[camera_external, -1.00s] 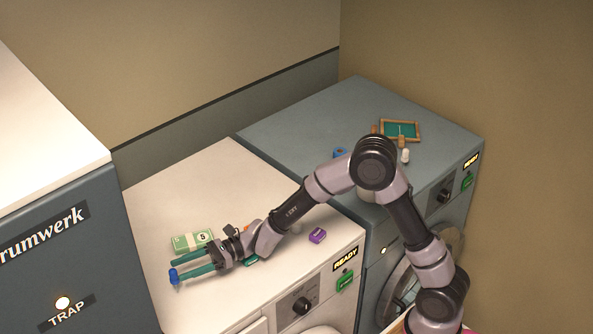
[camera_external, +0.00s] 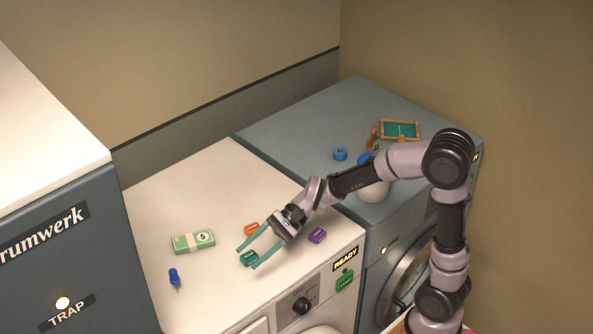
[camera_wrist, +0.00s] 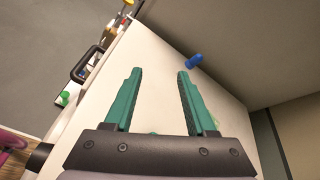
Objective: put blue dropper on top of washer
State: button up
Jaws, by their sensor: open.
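The blue dropper (camera_external: 174,277) rests on the white machine's top (camera_external: 215,290), near its left front edge, with its blue bulb away from the front and its pale tip toward it. It also shows in the wrist view (camera_wrist: 195,61), beyond the right fingertip. My gripper (camera_external: 246,258) has teal fingers spread apart and empty, to the right of the dropper and clear of it. In the wrist view my gripper (camera_wrist: 160,71) has only the white surface between its fingertips.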

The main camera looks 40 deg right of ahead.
jog(key=s+d+n+t+h, duration=0.2)
jog(key=s+d+h, duration=0.2)
jog(key=d, duration=0.6)
jog(key=s+d+n+t+h, duration=0.2)
jog(key=s+d+n+h, duration=0.1)
jog(key=d, duration=0.7)
jog(key=s+d+n+t+h, duration=0.2)
jog(key=s+d, duration=0.4)
jog(key=d, duration=0.4)
jog(key=r+n+h, duration=0.1)
jog(key=h, duration=0.1)
jog(key=shift+d+h, duration=0.35)
jog(key=shift+h, duration=0.05)
